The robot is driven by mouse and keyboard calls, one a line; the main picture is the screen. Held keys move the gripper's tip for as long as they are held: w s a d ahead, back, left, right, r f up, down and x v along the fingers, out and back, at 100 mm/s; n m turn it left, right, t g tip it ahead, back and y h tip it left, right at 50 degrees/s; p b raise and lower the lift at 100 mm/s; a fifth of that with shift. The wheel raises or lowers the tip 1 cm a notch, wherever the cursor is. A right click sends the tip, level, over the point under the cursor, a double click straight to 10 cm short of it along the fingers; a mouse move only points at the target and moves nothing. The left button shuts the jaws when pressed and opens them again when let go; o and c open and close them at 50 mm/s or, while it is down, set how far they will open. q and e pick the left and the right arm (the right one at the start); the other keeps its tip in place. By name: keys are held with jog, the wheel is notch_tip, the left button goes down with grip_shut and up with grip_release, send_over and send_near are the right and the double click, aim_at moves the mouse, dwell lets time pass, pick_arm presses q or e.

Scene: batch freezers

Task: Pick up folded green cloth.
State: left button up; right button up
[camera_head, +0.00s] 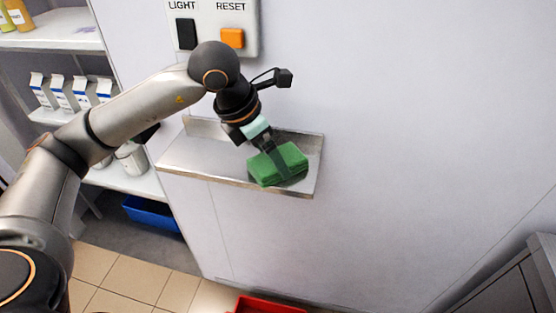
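The folded green cloth (290,158) lies on a small metal wall shelf (200,163), near its right end. My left gripper (275,163) comes down over the cloth from the upper left. A dark finger of it lies across the cloth in the picture; a second finger cannot be made out. I cannot tell whether the fingers press on the cloth or stand open around it. A pale teal patch (256,127) shows at the gripper's base; I cannot tell what it is. My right gripper is not in view.
A panel with a black LIGHT switch (186,33) and an orange RESET button (232,38) is above the shelf. Shelving with cartons (63,93) stands at left. A blue bin (150,213) and a red bin (268,305) are low down. The wall at right is bare.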

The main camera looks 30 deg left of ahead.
pick_arm(q)
jog(key=shift+w+d+f, duration=0.15)
jog(key=shift+w+f, duration=0.05)
jog(key=shift+f, duration=0.4)
jog(key=c, duration=1.1)
jog(key=shift+c, duration=0.2)
jog(key=shift+r, duration=0.1)
jog(key=shift+r, duration=0.5)
notch_tip(320, 180, up, 3)
jog(key=shift+s+d+f, duration=0.15)
jog(key=shift+f, duration=0.05)
jog(key=s+d+r, duration=0.6)
jog(key=s+r, duration=0.3)
jog(key=s, duration=0.3)
jog(key=shift+r+b, duration=0.15)
jog(key=shift+b, duration=0.25)
jog(key=shift+s, duration=0.1)
